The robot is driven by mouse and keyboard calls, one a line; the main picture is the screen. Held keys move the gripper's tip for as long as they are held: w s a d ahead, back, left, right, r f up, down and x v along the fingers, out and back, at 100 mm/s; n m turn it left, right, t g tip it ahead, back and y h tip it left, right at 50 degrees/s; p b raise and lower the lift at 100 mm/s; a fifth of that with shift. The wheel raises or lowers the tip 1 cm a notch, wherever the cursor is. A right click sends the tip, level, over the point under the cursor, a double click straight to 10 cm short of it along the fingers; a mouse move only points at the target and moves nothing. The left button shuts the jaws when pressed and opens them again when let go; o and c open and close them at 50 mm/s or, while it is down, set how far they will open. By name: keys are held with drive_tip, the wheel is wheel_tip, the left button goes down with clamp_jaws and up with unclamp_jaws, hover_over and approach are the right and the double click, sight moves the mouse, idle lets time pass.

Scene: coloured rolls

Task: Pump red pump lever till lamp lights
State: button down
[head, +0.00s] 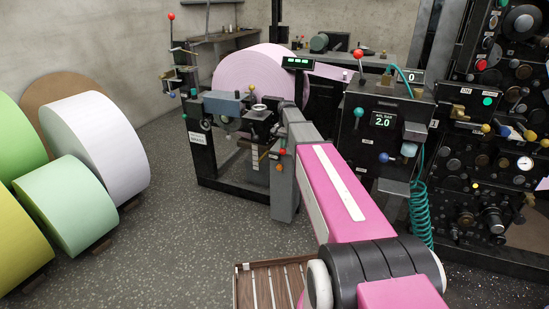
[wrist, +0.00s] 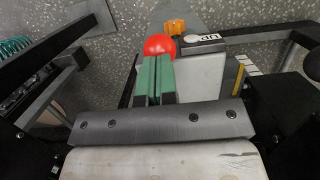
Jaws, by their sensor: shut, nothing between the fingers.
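A red ball knob (wrist: 160,45) shows in the wrist view, right at the tips of my gripper. My gripper (wrist: 158,62) has its two green fingers shut together with nothing between them. The fingertips overlap the knob's near edge; I cannot tell whether they touch it. A small red knob (head: 283,152) shows in the head view beside the grey end of my arm. Other red balls top a thin lever (head: 171,16) at the left and the right console (head: 358,54). I cannot tell which lamp is meant; a round green light (head: 487,101) is on the right panel.
An orange knob (wrist: 175,27) and an "UP" label (wrist: 208,38) are beside the red knob. A pink roll (head: 262,72) is on the machine. A display (head: 383,120) reads 2.0. Coloured rolls (head: 95,145) stand at the left. The speckled floor (head: 180,210) between is clear.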

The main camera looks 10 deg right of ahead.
wheel_tip(320, 180, up, 7)
drive_tip(key=w, duration=0.1)
drive_tip(key=shift+d+f, duration=0.15)
drive_tip(key=shift+d, duration=0.1)
idle(0.5)
idle(0.3)
wheel_tip(320, 180, up, 7)
drive_tip(key=shift+w+d, duration=0.25)
drive_tip(key=shift+w, duration=0.2)
idle(0.3)
drive_tip(key=s+a+f+n, duration=0.1)
drive_tip(key=s+f+n, duration=0.1)
drive_tip(key=s+f, duration=0.5)
drive_tip(key=s+a+f+n+t, duration=0.1)
drive_tip(key=s+f, duration=0.7)
drive_tip(key=s, duration=0.8)
drive_tip(key=s+a+f+n+h, duration=0.1)
drive_tip(key=s+f+n, duration=0.2)
drive_tip(key=s+f, duration=0.5)
drive_tip(key=s, duration=0.3)
drive_tip(key=shift+s+t, duration=0.15)
drive_tip(key=shift+t, duration=0.25)
drive_tip(key=shift+a+f, duration=0.1)
